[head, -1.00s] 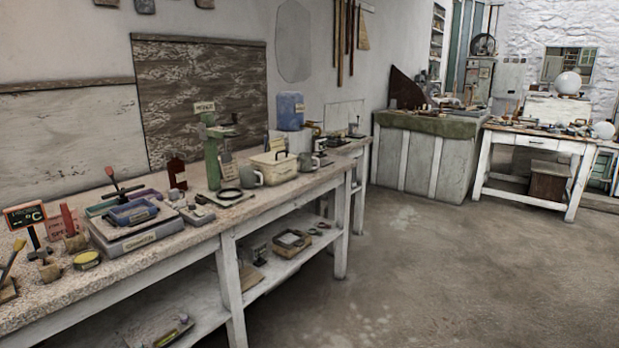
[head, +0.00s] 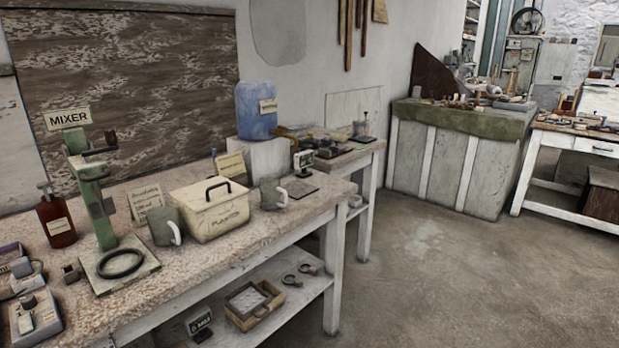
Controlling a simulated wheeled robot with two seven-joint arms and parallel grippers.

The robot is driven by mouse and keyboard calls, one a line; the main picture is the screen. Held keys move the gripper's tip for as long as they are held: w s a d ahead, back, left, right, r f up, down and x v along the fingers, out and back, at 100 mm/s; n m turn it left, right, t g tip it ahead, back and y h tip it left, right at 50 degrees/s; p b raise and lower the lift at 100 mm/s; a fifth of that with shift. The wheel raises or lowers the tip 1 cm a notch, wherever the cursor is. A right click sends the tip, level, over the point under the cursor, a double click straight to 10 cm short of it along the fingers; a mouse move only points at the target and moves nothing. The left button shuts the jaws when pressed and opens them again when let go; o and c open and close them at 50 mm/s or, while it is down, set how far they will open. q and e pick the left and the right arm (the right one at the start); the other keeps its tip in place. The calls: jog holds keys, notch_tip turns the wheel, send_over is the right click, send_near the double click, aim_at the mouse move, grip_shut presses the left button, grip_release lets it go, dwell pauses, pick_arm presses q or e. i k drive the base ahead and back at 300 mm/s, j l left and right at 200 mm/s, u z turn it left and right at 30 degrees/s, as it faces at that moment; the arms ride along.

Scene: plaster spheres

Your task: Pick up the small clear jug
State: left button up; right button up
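Neither of my grippers is in the head view. Two small grey vessels with side handles stand on the long workbench. One grey jug (head: 163,228) is left of the lidded box, between it and the green mixer stand. The other grey jug (head: 271,195) is right of the box, near the bench's right end. Both stand upright, apart from the box as far as I can tell. I cannot tell from here whether either is clear.
A cream lidded box (head: 209,209), a green mixer stand (head: 100,205) and a dark red bottle (head: 56,218) stand on the workbench (head: 180,285). A blue container (head: 256,112) stands behind. The lower shelf holds a wooden tray (head: 254,303). Floor (head: 440,285) at right is open.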

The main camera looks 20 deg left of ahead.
aim_at(270, 190)
jog(key=i+u, duration=0.2)
jog(key=i, duration=0.3)
jog(key=i+l+u, duration=0.2)
jog(key=i, duration=0.25)
jog(key=i+l+u, duration=0.15)
jog(key=i, duration=0.35)
